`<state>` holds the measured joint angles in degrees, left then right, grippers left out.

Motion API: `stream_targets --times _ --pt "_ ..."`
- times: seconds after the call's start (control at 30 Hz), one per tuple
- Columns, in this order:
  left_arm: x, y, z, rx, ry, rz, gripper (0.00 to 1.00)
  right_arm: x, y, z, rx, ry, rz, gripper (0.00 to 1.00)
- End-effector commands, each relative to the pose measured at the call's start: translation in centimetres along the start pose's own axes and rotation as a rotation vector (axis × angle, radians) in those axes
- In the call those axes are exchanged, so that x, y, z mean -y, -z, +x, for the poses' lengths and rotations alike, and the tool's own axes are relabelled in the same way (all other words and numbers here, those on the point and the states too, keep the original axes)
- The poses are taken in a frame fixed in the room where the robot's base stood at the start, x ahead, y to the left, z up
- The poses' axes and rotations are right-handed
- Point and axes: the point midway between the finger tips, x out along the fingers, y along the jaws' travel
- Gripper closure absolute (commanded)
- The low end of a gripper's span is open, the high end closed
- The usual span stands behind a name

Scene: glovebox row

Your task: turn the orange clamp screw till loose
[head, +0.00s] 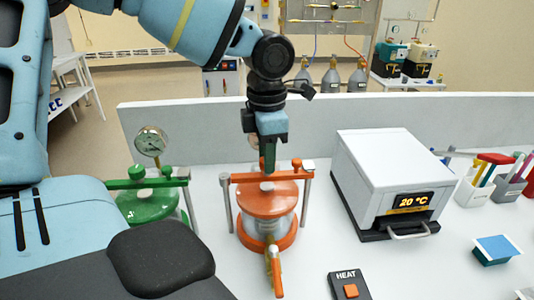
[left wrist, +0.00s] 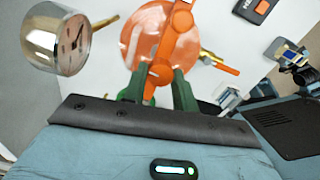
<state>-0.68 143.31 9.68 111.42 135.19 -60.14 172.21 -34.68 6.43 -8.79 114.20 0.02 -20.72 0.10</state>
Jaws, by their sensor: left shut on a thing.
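The orange pressure vessel (head: 268,200) stands on the white bench, with an orange crossbar (head: 240,178) over its lid. My right gripper is not in view.
A green vessel (head: 148,204) with a dial gauge (head: 151,142) stands close on the left. A white heater box (head: 386,170) reading 20 °C is on the right. A HEAT button box (head: 348,289) lies at the front. A low wall (head: 210,131) runs behind.

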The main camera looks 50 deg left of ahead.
Motion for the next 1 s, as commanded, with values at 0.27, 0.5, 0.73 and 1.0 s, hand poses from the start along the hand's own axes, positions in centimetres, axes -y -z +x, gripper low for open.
stream_targets --times 0.27,0.5,0.73,1.0 --pt "0.0 0.0 0.0 0.0 0.001 -0.007 0.95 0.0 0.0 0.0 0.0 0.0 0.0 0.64" --pt "0.0 0.0 0.0 0.0 0.001 -0.006 0.6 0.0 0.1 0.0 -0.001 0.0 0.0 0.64" --pt "0.0 0.0 0.0 0.0 0.0 -0.006 0.5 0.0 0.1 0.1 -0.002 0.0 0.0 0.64" --pt "0.0 -0.1 -1.1 0.003 -0.001 -0.007 0.5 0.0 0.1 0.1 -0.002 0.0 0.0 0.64"
